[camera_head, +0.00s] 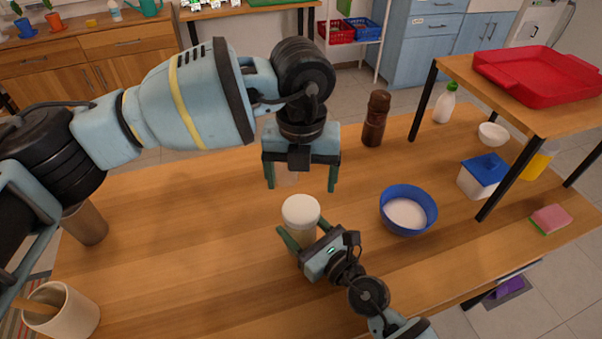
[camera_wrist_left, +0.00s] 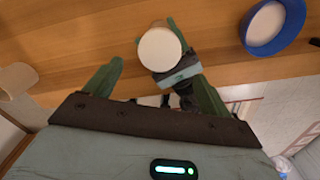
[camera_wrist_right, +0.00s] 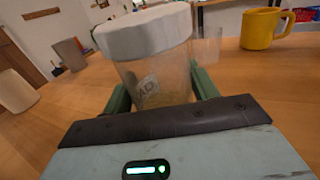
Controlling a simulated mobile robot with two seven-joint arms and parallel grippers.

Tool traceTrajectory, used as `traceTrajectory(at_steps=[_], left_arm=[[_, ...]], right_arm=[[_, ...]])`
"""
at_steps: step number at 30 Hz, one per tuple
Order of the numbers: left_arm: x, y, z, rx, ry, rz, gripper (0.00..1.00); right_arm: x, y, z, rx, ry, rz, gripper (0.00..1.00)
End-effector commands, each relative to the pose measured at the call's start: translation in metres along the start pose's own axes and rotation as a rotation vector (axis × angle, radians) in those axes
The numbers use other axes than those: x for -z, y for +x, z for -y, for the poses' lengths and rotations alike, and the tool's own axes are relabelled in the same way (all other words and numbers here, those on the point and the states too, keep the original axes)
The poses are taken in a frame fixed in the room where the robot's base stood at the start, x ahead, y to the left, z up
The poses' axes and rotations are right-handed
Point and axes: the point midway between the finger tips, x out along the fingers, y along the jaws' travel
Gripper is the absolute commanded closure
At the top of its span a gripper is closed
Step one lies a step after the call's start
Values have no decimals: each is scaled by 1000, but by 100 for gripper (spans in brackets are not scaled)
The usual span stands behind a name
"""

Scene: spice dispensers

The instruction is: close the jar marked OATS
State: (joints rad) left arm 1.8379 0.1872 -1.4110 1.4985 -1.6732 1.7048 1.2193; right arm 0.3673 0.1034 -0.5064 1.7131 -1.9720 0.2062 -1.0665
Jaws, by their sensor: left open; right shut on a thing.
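A clear jar (camera_wrist_right: 158,82) with a white lid (camera_wrist_right: 145,32) stands upright between the fingers of my right gripper (camera_wrist_right: 162,80), which is shut on it. The label is partly visible and I cannot read it fully. In the head view the white lid (camera_head: 300,210) covers the jar's top; I cannot tell whether it is tight. My left gripper (camera_head: 300,180) is open and empty, pointing down above and behind the jar. In the left wrist view the lid (camera_wrist_left: 160,48) shows beyond its spread fingers, apart from them.
A blue bowl (camera_head: 408,210) with white contents stands right of the jar. A brown bottle (camera_head: 375,118), a blue-lidded container (camera_head: 482,177) and a raised shelf with a red tray (camera_head: 540,75) are further right. A yellow mug (camera_wrist_right: 265,28) shows in the right wrist view. The table's left middle is clear.

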Motion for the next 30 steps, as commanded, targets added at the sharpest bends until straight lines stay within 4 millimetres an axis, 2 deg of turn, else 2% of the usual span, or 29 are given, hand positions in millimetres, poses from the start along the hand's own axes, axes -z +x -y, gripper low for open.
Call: traceTrajectory(at_steps=[15, 21, 30], left_arm=[[0, 66, -1, -1, -2, -2, 17], [0, 77, -1, -1, -1, -1, 17], [0, 78, -1, -1, 0, -1, 19]], right_arm=[[0, 0, 0, 0, 0, -1, 100], [0, 0, 0, 0, 0, -1, 100], [0, 0, 0, 0, 0, 0, 100]])
